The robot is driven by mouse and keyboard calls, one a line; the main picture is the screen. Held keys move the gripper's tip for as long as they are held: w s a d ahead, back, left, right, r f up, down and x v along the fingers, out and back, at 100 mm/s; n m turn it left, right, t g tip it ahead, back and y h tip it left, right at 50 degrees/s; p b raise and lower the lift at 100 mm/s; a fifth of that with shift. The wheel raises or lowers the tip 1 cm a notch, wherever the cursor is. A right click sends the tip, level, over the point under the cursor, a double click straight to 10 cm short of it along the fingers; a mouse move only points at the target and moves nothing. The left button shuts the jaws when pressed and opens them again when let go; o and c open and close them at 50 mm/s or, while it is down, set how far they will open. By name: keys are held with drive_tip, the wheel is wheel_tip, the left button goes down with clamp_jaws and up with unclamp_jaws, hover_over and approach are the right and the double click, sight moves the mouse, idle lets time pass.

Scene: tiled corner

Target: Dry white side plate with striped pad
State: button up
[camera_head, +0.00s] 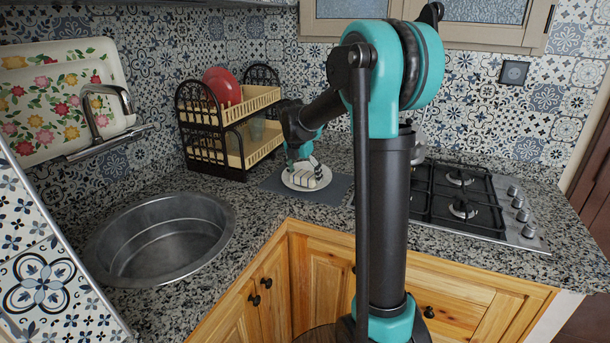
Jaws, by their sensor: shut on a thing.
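The white side plate (289,181) lies on a dark grey mat (338,190) on the counter, right of the dish rack. The striped pad (318,172), white with dark stripes, is over the plate's right part. My gripper (303,163) points down over the plate and is shut on the striped pad. The pad appears to be at the plate's surface, but I cannot tell whether it touches. The fingertips are small in this view and partly hidden by the pad.
A two-tier dish rack (247,146) with a red plate (222,86) stands left of the mat. A round sink (160,240) is at front left, below a faucet (107,102). A gas hob (455,195) is to the right.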

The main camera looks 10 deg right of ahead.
sight(299, 166)
drive_tip(key=shift+w+a, duration=0.25)
drive_tip(key=shift+w, duration=1.45)
drive_tip(key=shift+w+a, duration=0.2)
drive_tip(key=shift+w, duration=1.5)
drive_tip(key=shift+s+a, duration=0.25)
drive_tip(key=shift+s, duration=0.85)
drive_tip(key=shift+s+a, duration=0.25)
drive_tip(key=shift+s, duration=0.85)
drive_tip(key=shift+s+a, duration=0.25)
drive_tip(key=shift+s, duration=0.85)
drive_tip(key=shift+r, duration=0.15)
drive_tip(key=shift+v, duration=2.85)
drive_tip(key=shift+d, duration=0.1)
wheel_tip(299, 166, up, 3)
drive_tip(key=shift+r, duration=0.1)
